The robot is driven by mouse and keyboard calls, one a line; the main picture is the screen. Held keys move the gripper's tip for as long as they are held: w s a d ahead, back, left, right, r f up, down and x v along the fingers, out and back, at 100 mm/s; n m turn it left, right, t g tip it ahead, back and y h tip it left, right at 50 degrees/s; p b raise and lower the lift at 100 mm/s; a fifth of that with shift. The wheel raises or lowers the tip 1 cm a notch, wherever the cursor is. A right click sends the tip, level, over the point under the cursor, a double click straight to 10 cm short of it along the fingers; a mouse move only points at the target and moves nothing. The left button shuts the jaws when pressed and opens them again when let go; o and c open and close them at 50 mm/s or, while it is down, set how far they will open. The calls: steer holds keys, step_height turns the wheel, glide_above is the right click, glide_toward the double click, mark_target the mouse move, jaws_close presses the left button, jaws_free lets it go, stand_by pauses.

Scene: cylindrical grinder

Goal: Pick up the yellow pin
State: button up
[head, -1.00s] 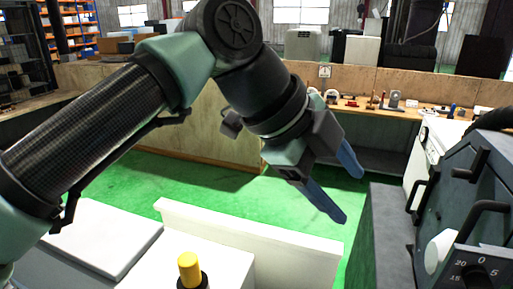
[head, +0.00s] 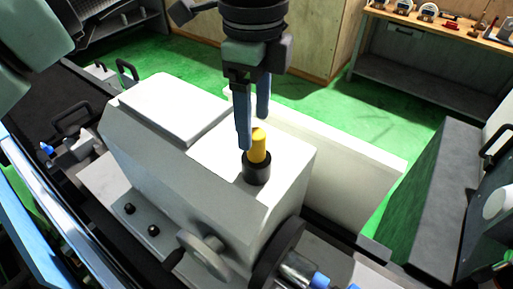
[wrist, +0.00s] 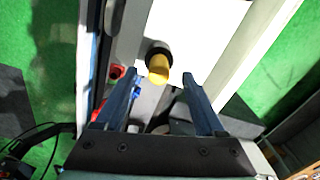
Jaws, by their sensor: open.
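The yellow pin (head: 259,146) stands upright in a black round collar (head: 257,172) on the white top of the machine housing. My gripper (head: 254,132) points down from above, with its blue fingers just behind and to the left of the pin's top in the head view. In the wrist view the pin (wrist: 158,68) shows ahead of the two fingertips, roughly midway between their lines. My gripper (wrist: 160,78) is open and empty there. I cannot tell whether a finger touches the pin.
The white housing (head: 215,215) carries a handwheel (head: 203,256) on its front. A white panel (head: 350,165) rises behind and right of the pin. A grey block (head: 445,185) stands further right. A workbench (head: 440,30) with small tools is at the back.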

mark_target(256, 133)
step_height(256, 133, down, 5)
steer(key=b, duration=0.3)
steer(key=shift+s+d+f, duration=0.1)
steer(key=shift+s+d, duration=0.05)
jaws_close()
